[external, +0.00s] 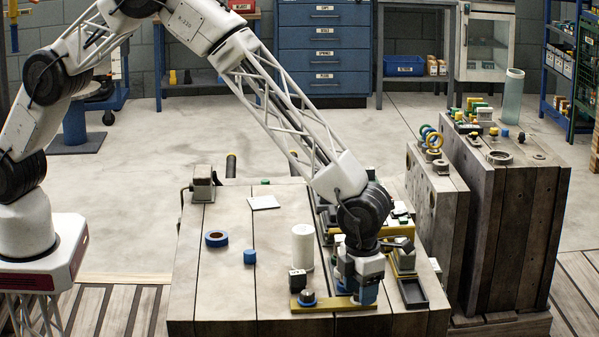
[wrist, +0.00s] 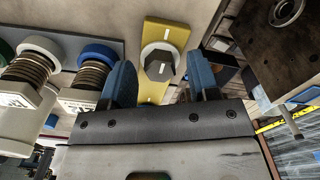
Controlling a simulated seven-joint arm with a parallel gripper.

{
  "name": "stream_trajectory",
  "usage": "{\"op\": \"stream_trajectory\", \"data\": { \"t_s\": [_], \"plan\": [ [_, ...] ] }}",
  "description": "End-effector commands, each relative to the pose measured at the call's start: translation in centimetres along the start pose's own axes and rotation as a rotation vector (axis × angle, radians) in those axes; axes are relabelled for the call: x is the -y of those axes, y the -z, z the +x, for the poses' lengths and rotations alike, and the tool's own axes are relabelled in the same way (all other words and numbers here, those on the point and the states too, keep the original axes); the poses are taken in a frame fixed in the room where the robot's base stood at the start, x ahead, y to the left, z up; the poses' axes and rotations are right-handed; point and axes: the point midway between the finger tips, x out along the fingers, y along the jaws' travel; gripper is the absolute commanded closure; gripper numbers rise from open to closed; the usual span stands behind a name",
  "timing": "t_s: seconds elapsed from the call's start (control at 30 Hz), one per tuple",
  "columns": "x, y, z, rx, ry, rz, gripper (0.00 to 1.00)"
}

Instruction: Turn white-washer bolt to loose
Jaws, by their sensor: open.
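In the wrist view a dark hex-headed bolt (wrist: 159,66) stands on a yellow plate (wrist: 166,31). A white washer (wrist: 148,50) rings its base, and a pale line marks its head. My gripper (wrist: 163,76) is open and empty. Its two blue fingers are apart, one on each side of the bolt in the picture; I cannot tell their height relative to the head. In the external view my gripper (external: 357,292) is low over the wooden block's front, by a yellow strip (external: 335,304). The white-washer bolt cannot be made out there.
A white cylinder (external: 302,247) stands close to my gripper's left. A dark tray (external: 412,292) lies to its right. Blue tape (external: 216,239) is farther left. Spring-wrapped parts (wrist: 95,78) show left in the wrist view.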

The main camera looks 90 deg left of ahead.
Motion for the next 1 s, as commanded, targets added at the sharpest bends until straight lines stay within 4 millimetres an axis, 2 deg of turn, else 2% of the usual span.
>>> {"op": "stream_trajectory", "data": {
  "t_s": [0.3,0.37,0.63,1.0],
  "plan": [
    [0.00,0.00,0.17,0.000,0.000,0.000,0.45],
    [0.00,0.00,0.16,0.000,0.000,0.000,0.53],
    [0.00,0.00,0.16,0.000,0.000,0.000,0.94],
    [0.00,-0.01,0.11,0.000,0.001,-0.040,0.94]
  ]
}}
